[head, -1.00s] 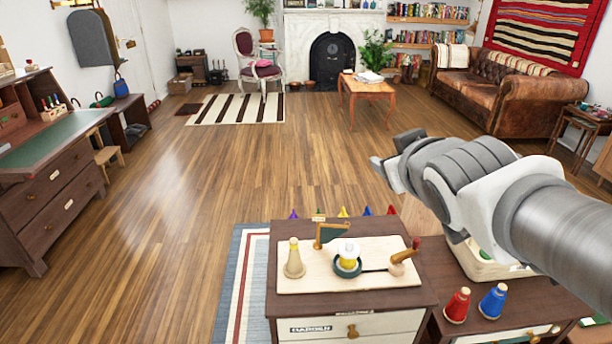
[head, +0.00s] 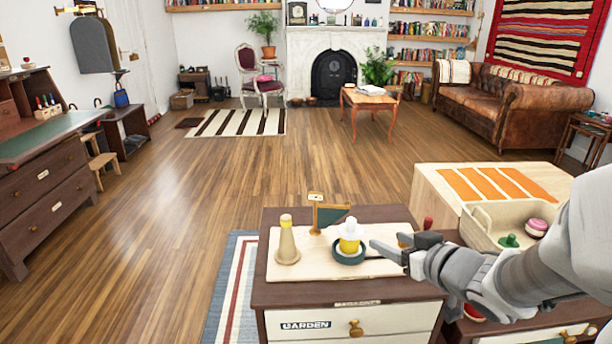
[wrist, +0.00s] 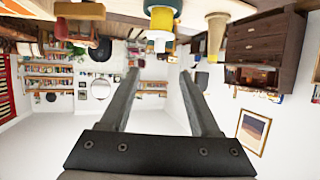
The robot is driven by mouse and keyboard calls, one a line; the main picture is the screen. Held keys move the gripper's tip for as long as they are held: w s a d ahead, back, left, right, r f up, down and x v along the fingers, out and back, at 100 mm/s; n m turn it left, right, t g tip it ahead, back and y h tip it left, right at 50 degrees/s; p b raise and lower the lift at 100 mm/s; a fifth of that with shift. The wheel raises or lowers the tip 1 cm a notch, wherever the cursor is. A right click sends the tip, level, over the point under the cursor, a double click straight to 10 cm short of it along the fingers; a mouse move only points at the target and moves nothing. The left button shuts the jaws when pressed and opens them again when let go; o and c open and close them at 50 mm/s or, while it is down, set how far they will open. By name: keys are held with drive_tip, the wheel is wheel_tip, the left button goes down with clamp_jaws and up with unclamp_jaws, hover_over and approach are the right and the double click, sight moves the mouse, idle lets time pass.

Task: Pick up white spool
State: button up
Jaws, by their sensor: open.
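The white spool (head: 350,228) sits upright on top of a yellow piece (head: 348,245), inside a dark green ring (head: 348,257) on a pale wooden board (head: 318,268). My gripper (head: 386,242) is open and empty, just right of this stack, with its fingers pointing left towards it. In the wrist view, which is upside down, the white spool (wrist: 160,38) and the yellow piece (wrist: 160,18) show at the top, in line with the gap between my open fingers (wrist: 160,72). The fingers do not appear to touch the spool.
A tan cone (head: 287,240) stands left of the stack, and a small green flag (head: 330,215) stands behind it. A red-topped piece (head: 428,223) is partly hidden behind my gripper. A cream basket (head: 490,232) is at the right.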

drive_tip(key=w+p, duration=0.1)
drive_tip(key=p, duration=0.5)
approach(354, 222)
drive_tip(key=x, duration=0.5)
drive_tip(key=shift+f, duration=0.3)
drive_tip(key=shift+r+b+x, duration=0.15)
drive_tip(key=shift+b+x, duration=0.25)
drive_tip(key=shift+x, duration=1.1)
drive_tip(key=shift+r+b+x, duration=0.1)
drive_tip(key=shift+b+x, duration=0.3)
drive_tip(key=shift+x, duration=1.05)
drive_tip(key=shift+w, duration=0.1)
drive_tip(key=shift+c, duration=0.3)
clamp_jaws()
